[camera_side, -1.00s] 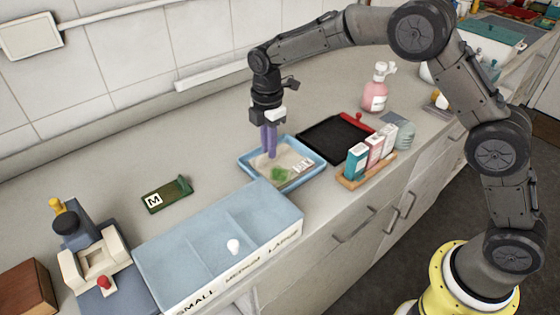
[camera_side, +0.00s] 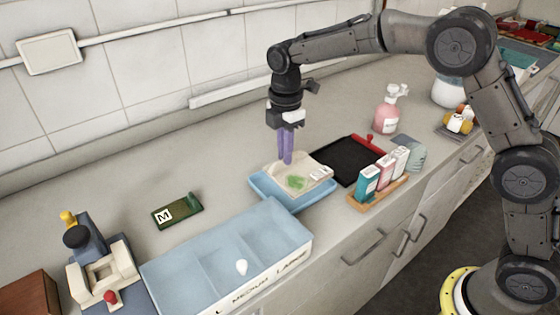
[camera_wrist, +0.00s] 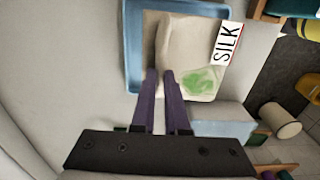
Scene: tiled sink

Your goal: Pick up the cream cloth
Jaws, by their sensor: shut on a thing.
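The cream cloth (camera_side: 309,169) has a green patch and a white label, which reads SILK in the wrist view. It appears raised a little above the blue tray (camera_side: 263,186), covering part of its back rim. My gripper (camera_side: 287,161) points down with its purple fingers closed at the cloth's back left edge. In the wrist view the fingertips of my gripper (camera_wrist: 160,75) are close together at the near edge of the cloth (camera_wrist: 185,45), with a fold running up from them. The pinched bit of cloth is mostly hidden by the fingers.
A black tray (camera_side: 346,160) and a rack of small boxes (camera_side: 384,176) stand to the right. A pink bottle (camera_side: 387,115) is behind. A blue sorting bin (camera_side: 210,262) lies in front, left. A green M block (camera_side: 178,211) lies left. The counter behind the blue tray is clear.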

